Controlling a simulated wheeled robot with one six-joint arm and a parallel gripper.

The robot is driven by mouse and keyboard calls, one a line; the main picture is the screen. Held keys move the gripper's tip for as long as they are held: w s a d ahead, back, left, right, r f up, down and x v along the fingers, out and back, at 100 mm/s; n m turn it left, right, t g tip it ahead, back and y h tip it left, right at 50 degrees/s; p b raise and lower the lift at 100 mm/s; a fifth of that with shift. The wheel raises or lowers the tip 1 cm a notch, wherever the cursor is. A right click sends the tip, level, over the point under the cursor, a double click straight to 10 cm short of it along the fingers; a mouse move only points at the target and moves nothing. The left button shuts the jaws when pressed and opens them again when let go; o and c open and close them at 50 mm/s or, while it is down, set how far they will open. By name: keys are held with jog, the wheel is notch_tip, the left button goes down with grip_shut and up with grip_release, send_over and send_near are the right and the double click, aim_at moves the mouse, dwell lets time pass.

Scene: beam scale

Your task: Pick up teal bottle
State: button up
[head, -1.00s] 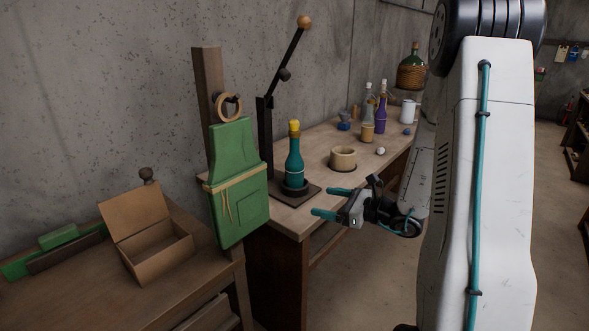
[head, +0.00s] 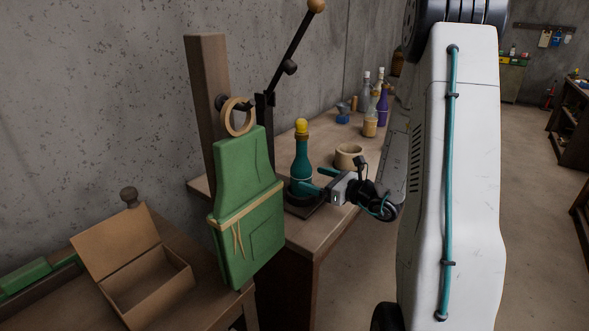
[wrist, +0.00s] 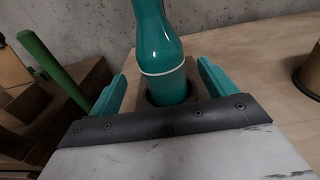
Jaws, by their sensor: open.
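The teal bottle (head: 301,156) with a yellow cap stands upright on a dark round holder on a square base, part of the lever stand near the table's front edge. In the wrist view the bottle (wrist: 162,60) rises straight ahead, its lower end in the dark ring. My gripper (head: 316,180) is open at the bottle's lower part. In the wrist view its teal fingers (wrist: 157,88) lie on either side of the bottle, with a gap visible on both sides. The bottle's top is cut off in that view.
A green apron (head: 243,205) hangs on a wooden post close left of the bottle. The black lever arm (head: 288,68) rises behind it. A beige bowl (head: 350,155) stands to the right, with several bottles farther back. An open cardboard box (head: 150,285) is at lower left.

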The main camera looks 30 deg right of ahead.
aim_at(296, 171)
jog(key=x, duration=0.7)
jog(key=shift+w, duration=0.35)
jog(key=shift+r, duration=0.1)
jog(key=c, duration=1.8)
